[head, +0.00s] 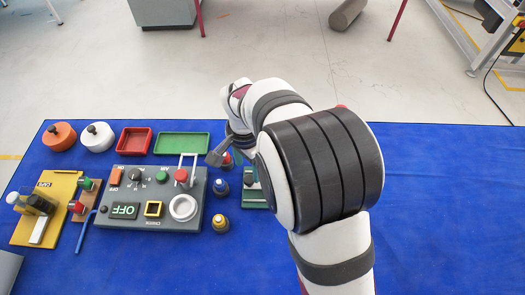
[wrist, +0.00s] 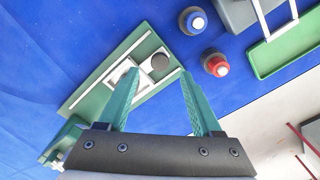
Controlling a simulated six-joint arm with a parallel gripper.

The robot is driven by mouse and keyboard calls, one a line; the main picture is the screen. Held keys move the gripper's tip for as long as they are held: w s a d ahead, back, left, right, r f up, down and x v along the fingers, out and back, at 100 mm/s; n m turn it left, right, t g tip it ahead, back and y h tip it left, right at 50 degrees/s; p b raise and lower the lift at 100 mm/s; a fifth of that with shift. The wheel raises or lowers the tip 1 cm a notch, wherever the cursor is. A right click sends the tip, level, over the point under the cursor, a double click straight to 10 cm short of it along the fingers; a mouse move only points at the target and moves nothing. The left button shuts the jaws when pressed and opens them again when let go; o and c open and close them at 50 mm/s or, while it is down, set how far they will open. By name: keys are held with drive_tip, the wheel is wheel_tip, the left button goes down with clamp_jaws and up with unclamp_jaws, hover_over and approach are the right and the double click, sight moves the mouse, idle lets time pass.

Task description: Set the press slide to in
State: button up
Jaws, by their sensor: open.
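A green board (wrist: 110,82) with white rails lies under my gripper in the wrist view. On it sit a white square block (wrist: 124,76) and a dark round knob (wrist: 159,62); I take this to be the press slide, but no label on it is readable. My gripper (wrist: 158,84) is open and empty, its green fingers spread over the board near the block and knob; I cannot tell whether they touch. In the head view the green board (head: 251,199) is mostly hidden by my arm, and my gripper (head: 214,158) shows beside it.
Blue (head: 221,187) and yellow (head: 219,222) round buttons stand left of the board, with a red button (wrist: 215,64) near. A grey control panel (head: 160,222) with a raised handle is farther left, beyond it a yellow board (head: 55,222). Red (head: 134,141) and green (head: 182,144) trays lie behind.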

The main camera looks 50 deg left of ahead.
sight(249, 179)
wheel_tip(249, 179, down, 5)
drive_tip(key=shift+f, duration=0.1)
clamp_jaws()
idle(0.4)
idle(1.1)
